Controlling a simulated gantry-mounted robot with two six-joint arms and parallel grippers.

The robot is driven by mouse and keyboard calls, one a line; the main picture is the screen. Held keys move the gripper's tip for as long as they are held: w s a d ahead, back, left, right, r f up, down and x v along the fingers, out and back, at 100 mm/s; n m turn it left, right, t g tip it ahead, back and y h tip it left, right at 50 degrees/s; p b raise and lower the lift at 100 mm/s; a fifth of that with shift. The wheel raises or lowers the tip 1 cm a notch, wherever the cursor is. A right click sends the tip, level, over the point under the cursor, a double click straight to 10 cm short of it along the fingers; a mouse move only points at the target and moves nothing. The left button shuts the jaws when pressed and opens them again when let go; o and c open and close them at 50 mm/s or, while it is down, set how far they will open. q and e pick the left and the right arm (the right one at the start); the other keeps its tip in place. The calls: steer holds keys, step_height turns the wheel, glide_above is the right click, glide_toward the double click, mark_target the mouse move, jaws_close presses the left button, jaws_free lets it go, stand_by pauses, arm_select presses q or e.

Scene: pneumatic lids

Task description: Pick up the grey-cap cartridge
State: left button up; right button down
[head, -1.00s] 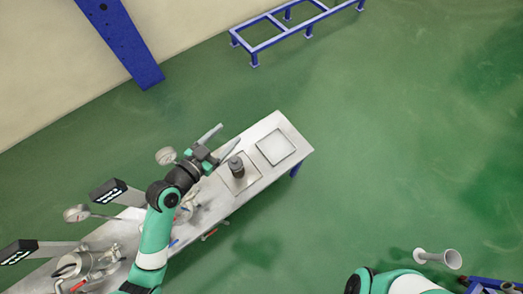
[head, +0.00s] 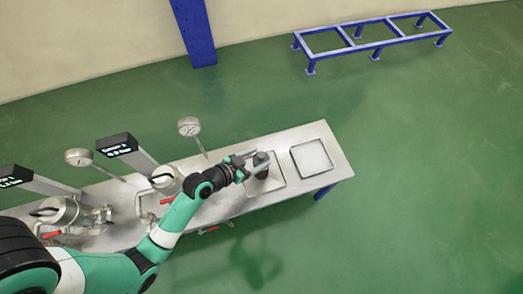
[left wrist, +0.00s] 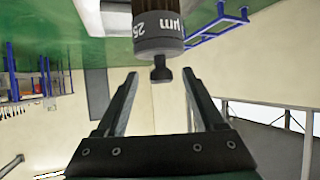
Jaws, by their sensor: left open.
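The grey-cap cartridge (head: 262,160) stands upright on a square metal tray (head: 278,182) on the bench. It is a dark cylinder with a small knob on top. My left gripper (head: 252,162) is open and level beside it, with its fingers pointing at the cartridge. In the left wrist view the cartridge (left wrist: 158,22) appears upside down, with "25 µm" printed on its grey cap. Its dark knob lies midway between my open fingertips (left wrist: 158,76). Whether the fingers touch the cartridge cannot be told. My right gripper is not in view.
A second, empty square tray (head: 312,158) lies to the right on the metal bench (head: 240,205). Steel vessels (head: 62,212) with red handles, round gauges (head: 189,127) and dark displays (head: 117,145) stand to the left. A blue frame (head: 372,45) stands on the floor behind.

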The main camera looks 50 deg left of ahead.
mark_target(267, 155)
arm_select(q)
steer(key=b+x, duration=0.3)
steer(key=x, duration=0.2)
steer(key=shift+w, duration=0.15)
steer(key=shift+c, duration=0.2)
jaws_close()
stand_by(1.1)
